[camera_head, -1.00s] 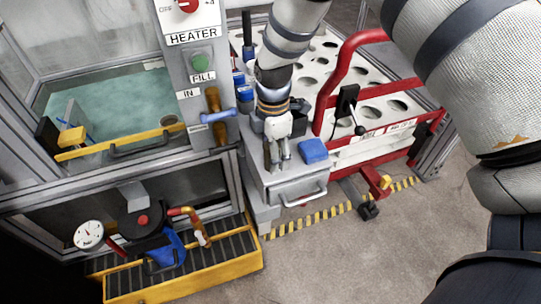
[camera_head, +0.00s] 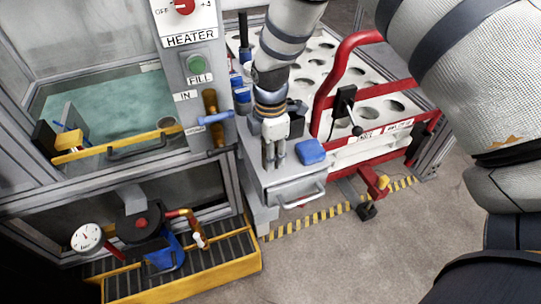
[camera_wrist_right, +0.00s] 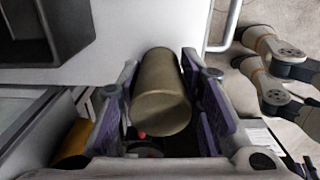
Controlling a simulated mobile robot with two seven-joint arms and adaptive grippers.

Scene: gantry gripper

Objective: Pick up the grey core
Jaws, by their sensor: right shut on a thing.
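The grey core (camera_wrist_right: 160,92), a plain cylinder with a dull grey-olive face, sits between the purple-padded fingers of my right gripper (camera_wrist_right: 163,88) in the right wrist view. My right gripper is shut on it. In the head view my right gripper (camera_head: 274,157) points down over the grey cabinet (camera_head: 290,180) with the drawer. I cannot make out the core there, and whether it touches the cabinet top is unclear. My left gripper is not in view.
A blue block (camera_head: 310,151) lies close right of the gripper. The heater panel (camera_head: 190,70) with its blue-handled valve (camera_head: 216,118) stands close left. A red-framed cart (camera_head: 345,75) with a holed white top is behind. Open floor (camera_head: 400,240) lies at front right.

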